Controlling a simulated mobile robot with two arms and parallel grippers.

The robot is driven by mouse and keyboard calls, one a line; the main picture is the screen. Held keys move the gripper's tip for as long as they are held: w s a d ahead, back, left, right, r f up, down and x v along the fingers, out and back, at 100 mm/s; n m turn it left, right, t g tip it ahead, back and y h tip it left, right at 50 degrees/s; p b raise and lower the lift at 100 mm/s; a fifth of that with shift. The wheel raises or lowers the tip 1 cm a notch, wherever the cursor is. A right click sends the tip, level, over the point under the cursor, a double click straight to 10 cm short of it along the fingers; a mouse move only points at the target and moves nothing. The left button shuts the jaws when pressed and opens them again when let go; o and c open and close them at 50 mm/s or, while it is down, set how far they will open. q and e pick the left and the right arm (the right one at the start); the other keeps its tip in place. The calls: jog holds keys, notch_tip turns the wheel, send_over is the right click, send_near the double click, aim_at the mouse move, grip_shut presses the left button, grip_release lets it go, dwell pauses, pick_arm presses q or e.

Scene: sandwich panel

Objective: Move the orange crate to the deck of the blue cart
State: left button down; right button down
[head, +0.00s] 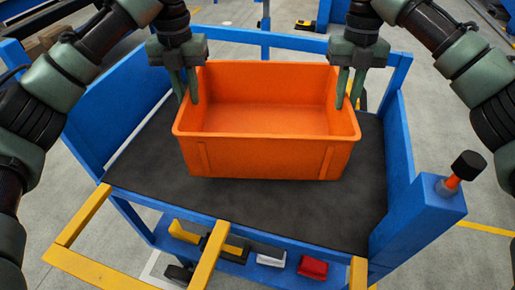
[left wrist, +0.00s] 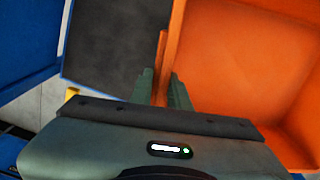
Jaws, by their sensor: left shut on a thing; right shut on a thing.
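The orange crate (head: 265,158) is upright, open and empty, over the black deck (head: 140,180) of the blue cart (head: 395,160). A dark shadow lies under its front; I cannot tell whether its bottom touches the deck. My left gripper (head: 187,98) is shut on the crate's left wall. In the left wrist view, the left gripper (left wrist: 161,90) has its fingers on either side of that orange wall (left wrist: 162,55). My right gripper (head: 347,103) is shut on the crate's right wall. The crate hides the middle of the deck.
The cart has blue side panels and a back rail (head: 265,38). A post with a black-topped knob (head: 467,166) stands at right. A yellow frame (head: 85,228) juts out in front. A lower shelf (head: 235,262) holds several small items. Bare deck shows in front of the crate.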

aim_at(193, 115)
dwell(0.4)
